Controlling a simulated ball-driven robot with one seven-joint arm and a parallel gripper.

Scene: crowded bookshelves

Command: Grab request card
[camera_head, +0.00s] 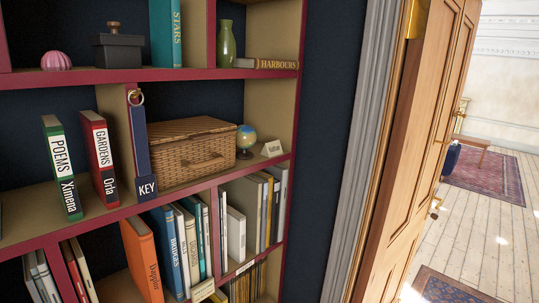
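A small white folded card (272,148) stands on the middle shelf at its right end, beside a small globe. It has tiny writing that I cannot read. A cream label or card (203,290) shows at the front of the lower shelf, and a pale strip (245,267) sits on a shelf edge right of it. I cannot tell which of these, if any, is the request card. My gripper is not in view.

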